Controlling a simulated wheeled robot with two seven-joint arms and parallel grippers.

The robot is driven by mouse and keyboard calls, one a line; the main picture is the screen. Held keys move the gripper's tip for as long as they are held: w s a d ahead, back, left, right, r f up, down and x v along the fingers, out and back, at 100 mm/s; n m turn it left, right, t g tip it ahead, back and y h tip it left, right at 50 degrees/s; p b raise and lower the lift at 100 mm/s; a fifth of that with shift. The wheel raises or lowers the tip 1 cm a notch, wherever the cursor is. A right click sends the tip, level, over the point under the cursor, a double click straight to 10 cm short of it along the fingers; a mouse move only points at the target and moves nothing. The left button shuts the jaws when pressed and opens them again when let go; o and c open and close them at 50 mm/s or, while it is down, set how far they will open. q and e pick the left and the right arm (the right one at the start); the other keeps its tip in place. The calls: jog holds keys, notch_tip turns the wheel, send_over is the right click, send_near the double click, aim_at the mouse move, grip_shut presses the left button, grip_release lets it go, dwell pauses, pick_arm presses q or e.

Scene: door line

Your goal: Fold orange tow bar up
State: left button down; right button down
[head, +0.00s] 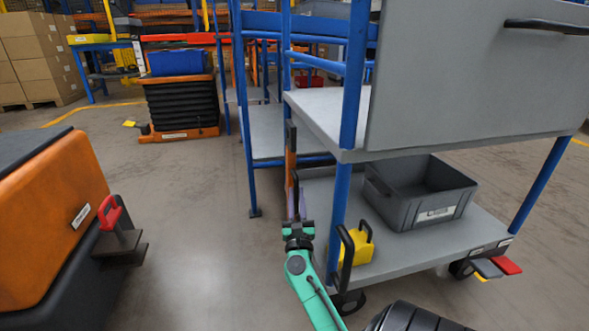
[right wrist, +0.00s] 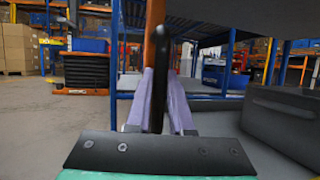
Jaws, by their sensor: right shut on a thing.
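The orange tow bar (head: 291,170) stands nearly upright at the near left end of the grey cart, with a black part at its top. My right gripper (head: 294,205) is at the tow bar, its lavender fingers pointing away from me. In the right wrist view the fingers (right wrist: 161,80) are closed on a black upright piece (right wrist: 158,85), with the orange bar (right wrist: 152,35) just behind it. The black piece appears to be the tow bar's handle. The bar's lower end is hidden in the head view. My left gripper is not in view.
The cart's lower deck (head: 405,255) carries a grey bin (head: 425,208) and a yellow block (head: 357,245). A blue post (head: 341,215) stands close right of my gripper. An orange and black vehicle (head: 50,210) with a red handle (head: 109,212) is at left. Floor between is clear.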

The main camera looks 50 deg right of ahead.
jog(key=shift+s+d, duration=0.1)
jog(key=shift+d, duration=0.05)
jog(key=c, duration=0.8)
grip_release()
jog(key=shift+f, duration=0.1)
jog(key=shift+s+a+f, duration=0.15)
jog(key=shift+s+a, duration=0.1)
jog(key=shift+a, duration=0.05)
jog(key=v, duration=1.3)
jog(key=shift+s+a, duration=0.2)
jog(key=shift+f, duration=0.1)
